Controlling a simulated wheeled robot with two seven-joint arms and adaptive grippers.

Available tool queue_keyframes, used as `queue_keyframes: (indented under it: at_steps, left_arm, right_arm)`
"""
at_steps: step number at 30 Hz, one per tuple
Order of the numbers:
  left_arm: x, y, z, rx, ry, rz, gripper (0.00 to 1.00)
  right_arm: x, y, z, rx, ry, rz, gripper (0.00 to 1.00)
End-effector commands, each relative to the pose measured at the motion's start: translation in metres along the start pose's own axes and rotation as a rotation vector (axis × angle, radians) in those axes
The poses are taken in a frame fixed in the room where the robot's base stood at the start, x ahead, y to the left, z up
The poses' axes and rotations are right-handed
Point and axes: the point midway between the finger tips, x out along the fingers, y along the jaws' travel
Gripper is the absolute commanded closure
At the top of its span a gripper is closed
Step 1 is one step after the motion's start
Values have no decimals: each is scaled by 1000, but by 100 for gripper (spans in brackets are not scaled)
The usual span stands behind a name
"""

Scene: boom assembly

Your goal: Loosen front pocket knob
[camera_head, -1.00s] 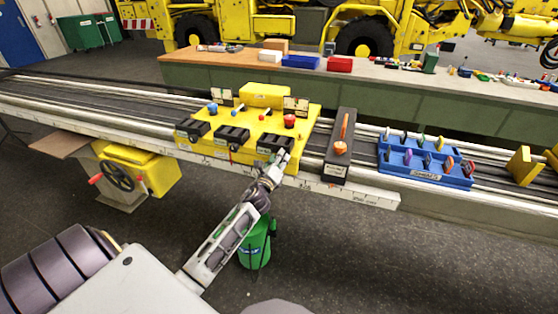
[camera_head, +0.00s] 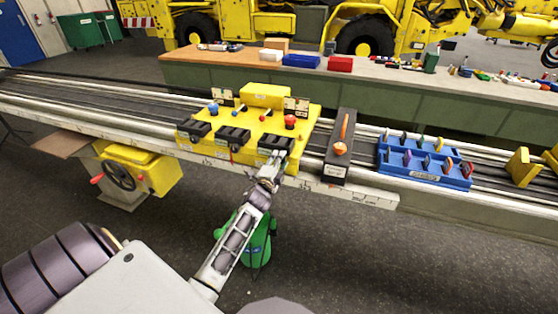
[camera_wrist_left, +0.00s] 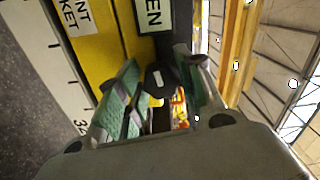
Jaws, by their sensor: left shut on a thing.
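The yellow control carriage (camera_head: 262,125) stands on the rail with several black pocket boxes along its front. My left gripper (camera_head: 277,158) is at the rightmost black box (camera_head: 273,143). In the left wrist view, my gripper (camera_wrist_left: 158,98) has its green-padded fingers on both sides of a small black knob (camera_wrist_left: 155,79) and is shut on it. A label ending in "NT KET" (camera_wrist_left: 75,15) is on the yellow face beside it, and one reading "EN" (camera_wrist_left: 153,14) is above the knob. The fingers hide part of the knob. My right gripper is out of view.
A dark block with an orange lever (camera_head: 340,147) stands just right of the carriage. A blue rack (camera_head: 425,164) with several coloured pieces is further right. A ruled strip (camera_head: 330,185) edges the rail. A green bin (camera_head: 257,248) is on the floor behind my left arm.

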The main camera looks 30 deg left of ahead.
Motion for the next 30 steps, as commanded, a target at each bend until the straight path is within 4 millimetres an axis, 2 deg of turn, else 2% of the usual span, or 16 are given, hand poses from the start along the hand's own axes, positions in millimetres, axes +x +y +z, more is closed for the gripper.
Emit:
queue_keyframes:
  at_steps: [13,21,30]
  left_arm:
    - [0,2,0,-424,-3,3,87]
    - [0,2,0,-677,-4,3,87]
    - [0,4,-1,-890,-4,3,87]
  right_arm:
    - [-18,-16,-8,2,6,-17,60]
    - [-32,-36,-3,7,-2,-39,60]
    - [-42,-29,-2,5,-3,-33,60]
